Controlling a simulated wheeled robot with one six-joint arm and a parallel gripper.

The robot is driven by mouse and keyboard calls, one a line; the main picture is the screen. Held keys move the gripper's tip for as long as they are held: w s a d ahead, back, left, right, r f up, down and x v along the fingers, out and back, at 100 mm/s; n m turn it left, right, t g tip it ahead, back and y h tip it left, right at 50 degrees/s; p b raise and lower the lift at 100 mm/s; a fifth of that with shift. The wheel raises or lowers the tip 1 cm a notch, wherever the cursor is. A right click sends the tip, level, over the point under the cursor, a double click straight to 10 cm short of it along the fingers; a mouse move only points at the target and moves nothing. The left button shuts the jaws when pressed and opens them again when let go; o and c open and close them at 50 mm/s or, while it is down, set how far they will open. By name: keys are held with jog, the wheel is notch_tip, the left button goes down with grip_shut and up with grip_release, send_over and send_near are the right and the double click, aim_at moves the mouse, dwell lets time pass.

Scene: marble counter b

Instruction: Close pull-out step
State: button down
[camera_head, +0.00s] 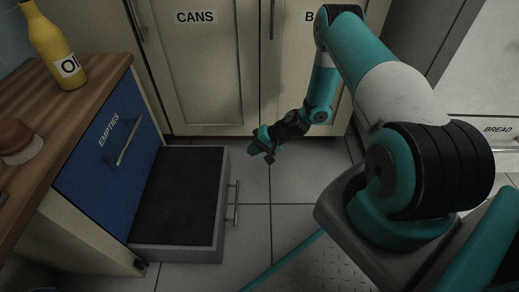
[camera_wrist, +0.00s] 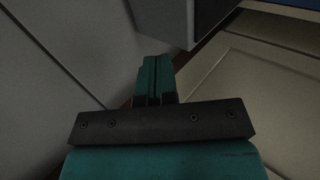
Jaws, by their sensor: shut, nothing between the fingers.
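The pull-out step (camera_head: 178,200) is a low grey drawer with a dark top. It sticks out to the right from under the blue EMPTIES front (camera_head: 112,150). A metal bar handle (camera_head: 233,203) is on its right-hand face. My gripper (camera_head: 270,156) is shut and empty, above the floor to the upper right of the step and apart from the handle. In the wrist view my gripper's fingers (camera_wrist: 154,75) are together, with a grey box-like edge just beyond them; I cannot tell for sure whether that is the step.
Cream cabinets, one labelled CANS (camera_head: 195,70), stand at the back. A wooden counter (camera_head: 80,110) with a yellow bottle (camera_head: 55,50) and a brown-topped brush (camera_head: 18,142) is at left. A BREAD drawer (camera_head: 490,130) is at right. Tiled floor (camera_head: 285,225) right of the step is clear.

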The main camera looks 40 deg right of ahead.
aim_at(227, 158)
jog(key=w+a+f+b, duration=0.2)
jog(key=a, duration=0.1)
jog(key=w+a+f+b, duration=0.1)
jog(key=a, duration=0.1)
jog(key=shift+w+b, duration=0.35)
jog(key=shift+b, duration=0.05)
jog(key=shift+w+a+r, duration=0.1)
jog(key=shift+w+a, duration=0.1)
jog(key=shift+a, duration=0.15)
jog(key=shift+w, duration=0.1)
